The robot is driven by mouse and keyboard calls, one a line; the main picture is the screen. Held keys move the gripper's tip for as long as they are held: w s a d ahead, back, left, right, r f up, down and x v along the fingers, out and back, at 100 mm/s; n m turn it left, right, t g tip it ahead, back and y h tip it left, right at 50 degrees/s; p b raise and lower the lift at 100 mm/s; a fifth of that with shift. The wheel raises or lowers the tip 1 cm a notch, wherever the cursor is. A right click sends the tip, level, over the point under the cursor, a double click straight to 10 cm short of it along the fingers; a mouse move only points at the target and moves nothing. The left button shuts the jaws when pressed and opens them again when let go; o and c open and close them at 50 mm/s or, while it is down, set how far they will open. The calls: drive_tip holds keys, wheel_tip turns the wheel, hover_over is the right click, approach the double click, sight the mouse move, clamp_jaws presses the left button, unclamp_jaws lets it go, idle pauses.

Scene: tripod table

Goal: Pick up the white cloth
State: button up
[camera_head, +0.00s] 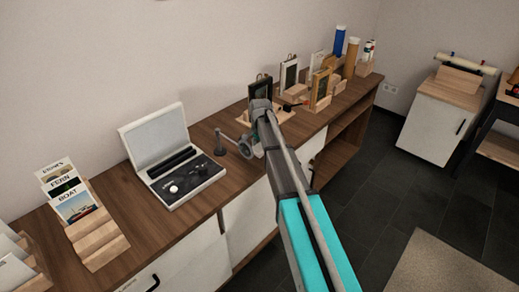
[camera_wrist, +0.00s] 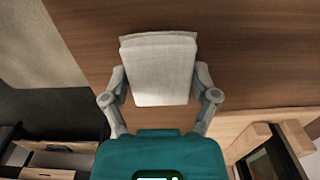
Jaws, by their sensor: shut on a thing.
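The white cloth (camera_wrist: 160,62) is a folded, pale grey-white pad in the middle of the wrist view. My gripper (camera_wrist: 161,88) has one finger on each side of it, and its jaws are closed on the cloth's side edges. Brown wood shows behind the cloth. I cannot tell whether the cloth touches the wood or is clear of it. In the head view my arm reaches over the wooden counter (camera_head: 140,222), and I cannot make out the cloth there.
An open case (camera_head: 160,155) with dark foam lies left of my arm. A card rack (camera_head: 98,238) stands further left. Framed pictures (camera_head: 290,77) and a blue tube (camera_head: 339,41) stand at the counter's far end. A white cabinet (camera_head: 437,122) stands apart at right.

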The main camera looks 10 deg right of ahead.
sight(260, 147)
drive_tip(key=shift+r, duration=0.2)
wheel_tip(260, 147, up, 10)
drive_tip(key=p, duration=0.9)
drive_tip(key=shift+f+p, duration=0.25)
drive_tip(key=shift+p, duration=0.15)
drive_tip(key=o, duration=0.4)
drive_tip(key=shift+c, duration=0.2)
drive_tip(key=c, duration=0.4)
drive_tip(key=shift+o, duration=0.2)
